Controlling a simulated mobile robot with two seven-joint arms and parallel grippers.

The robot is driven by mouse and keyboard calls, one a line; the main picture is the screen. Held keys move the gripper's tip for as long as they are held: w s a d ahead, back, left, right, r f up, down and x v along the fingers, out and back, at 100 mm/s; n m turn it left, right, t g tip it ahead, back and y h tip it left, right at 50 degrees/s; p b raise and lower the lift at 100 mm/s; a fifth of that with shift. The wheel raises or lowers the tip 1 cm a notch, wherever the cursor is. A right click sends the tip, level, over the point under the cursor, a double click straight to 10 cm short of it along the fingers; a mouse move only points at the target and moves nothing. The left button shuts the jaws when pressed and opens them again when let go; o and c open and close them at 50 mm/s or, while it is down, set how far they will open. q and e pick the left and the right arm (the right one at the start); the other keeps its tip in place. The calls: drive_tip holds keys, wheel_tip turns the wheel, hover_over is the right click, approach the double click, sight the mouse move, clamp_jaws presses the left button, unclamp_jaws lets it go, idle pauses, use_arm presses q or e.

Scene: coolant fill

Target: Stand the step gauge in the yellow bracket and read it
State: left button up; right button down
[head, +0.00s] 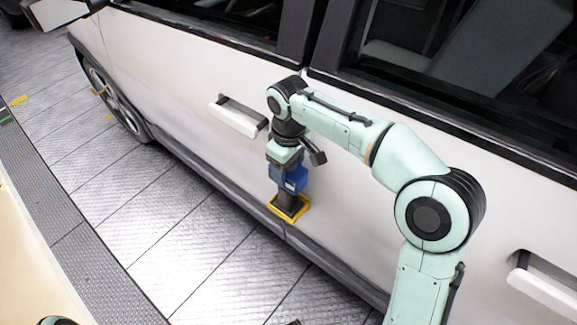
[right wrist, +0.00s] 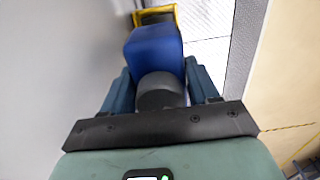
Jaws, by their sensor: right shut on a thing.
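The yellow bracket (head: 292,213) is low on the white car's side, near the sill. The step gauge (head: 297,180), a blue block with a dark part below it, is roughly upright over the bracket. Its dark lower end overlaps the yellow frame; I cannot tell whether it is seated or just above. My right gripper (head: 285,168) is shut on the gauge from above. In the right wrist view, the gripper's fingers (right wrist: 158,72) flank the blue gauge (right wrist: 155,47) and a dark round part. The yellow bracket (right wrist: 155,12) shows beyond it.
The white car door (head: 190,85) stands close behind my right arm, with a protruding door handle (head: 238,116). The tiled metal floor (head: 150,235) is clear at left. A cream surface (head: 25,270) with a dark ribbed strip beside it lies at the lower left.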

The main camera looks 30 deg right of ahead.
drive_tip(key=shift+c, duration=1.4)
unclamp_jaws()
drive_tip(key=shift+f, duration=0.1)
wheel_tip(320, 180, up, 12)
drive_tip(key=p, duration=0.3)
drive_tip(key=shift+r+p, duration=0.2)
drive_tip(key=shift+p, duration=0.15)
